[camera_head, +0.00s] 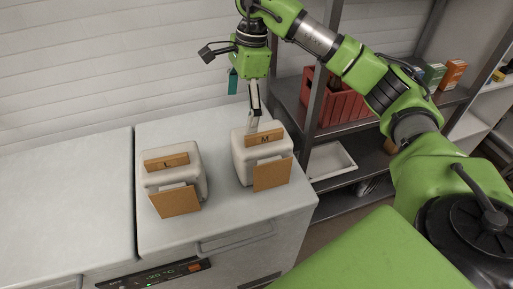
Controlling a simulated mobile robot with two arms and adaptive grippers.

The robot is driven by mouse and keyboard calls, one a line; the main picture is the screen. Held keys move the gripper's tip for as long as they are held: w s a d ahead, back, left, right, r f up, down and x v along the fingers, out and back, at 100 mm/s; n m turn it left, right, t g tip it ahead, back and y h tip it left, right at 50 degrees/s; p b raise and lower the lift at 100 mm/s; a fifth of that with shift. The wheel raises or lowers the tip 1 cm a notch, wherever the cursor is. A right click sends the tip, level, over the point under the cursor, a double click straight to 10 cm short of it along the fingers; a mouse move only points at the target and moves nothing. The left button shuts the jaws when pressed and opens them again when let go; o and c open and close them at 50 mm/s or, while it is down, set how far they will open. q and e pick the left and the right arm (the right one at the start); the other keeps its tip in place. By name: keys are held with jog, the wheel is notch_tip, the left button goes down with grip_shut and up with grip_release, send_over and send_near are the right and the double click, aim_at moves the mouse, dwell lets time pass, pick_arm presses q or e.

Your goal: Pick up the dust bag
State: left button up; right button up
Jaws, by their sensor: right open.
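Two pale, rounded dust bags with brown card pieces stand on a white appliance top (222,213). The dust bag marked "L" (187,180) is on the left, and the dust bag marked "M" (251,165) is on the right. My right gripper (254,118) points down at the top of the "M" bag, near its back edge. It is open, and a light finger with a black strip overlaps the bag's top edge. I cannot tell whether it touches the bag. My left gripper is not in view.
A metal shelf (345,127) on the right holds a red crate (345,103) and a white tray (328,160). Small boxes (452,73) stand further right. A white tiled wall (90,60) is behind. The appliance top between and in front of the bags is clear.

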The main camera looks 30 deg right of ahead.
jog(key=h, duration=0.2)
send_near(260, 135)
jog(key=w+d, duration=0.2)
jog(key=w, duration=0.1)
notch_tip(260, 135, down, 8)
jog(key=shift+d+r+p, duration=0.1)
jog(key=shift+d+p, duration=0.1)
jog(key=shift+p, duration=0.2)
jog(key=shift+a+f+p, duration=0.1)
jog(key=shift+f+p, duration=0.35)
jog(key=shift+f, duration=0.05)
notch_tip(260, 135, down, 4)
jog(key=shift+a+r+p, duration=0.1)
jog(key=shift+r+p, duration=0.1)
jog(key=shift+p, duration=0.65)
jog(key=shift+f, duration=0.4)
jog(key=c, duration=1.3)
